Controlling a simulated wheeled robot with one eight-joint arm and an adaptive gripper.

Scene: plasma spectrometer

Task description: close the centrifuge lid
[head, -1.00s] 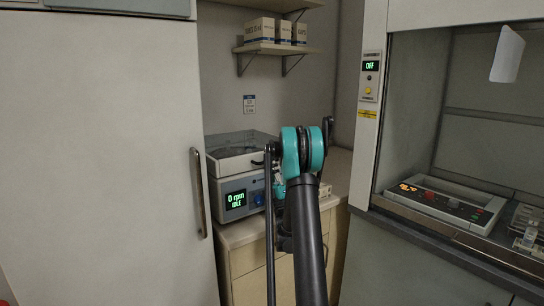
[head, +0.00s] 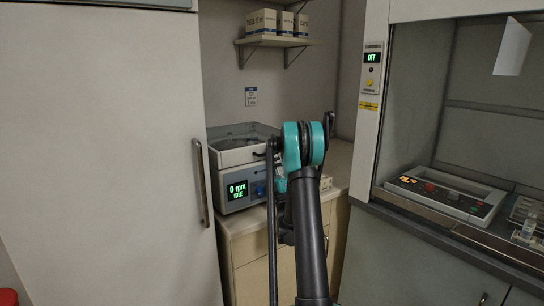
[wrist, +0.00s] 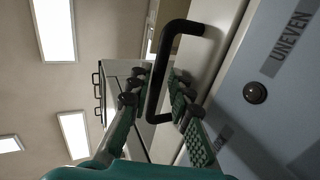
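The centrifuge (head: 236,172) stands on the counter in the head view, a grey box reading 0 rpm and idle. Its clear-walled top (head: 262,129) shows a dark round bowl inside; I cannot tell the lid's exact angle. My gripper is hidden behind my own arm in the head view. In the wrist view my gripper (wrist: 158,98) has its two green-padded fingers apart. A black bar handle (wrist: 152,75) reaches between the fingers, without a clear grip on it. A blue-grey panel (wrist: 275,110) with a dark round knob and the word UNEVEN fills the right side.
A tall white cabinet (head: 100,150) with a bar handle stands close on the left. A fume hood (head: 465,130) stands on the right, with a control box (head: 442,195) inside. A wall shelf (head: 285,41) holding boxes is above the counter (head: 335,165).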

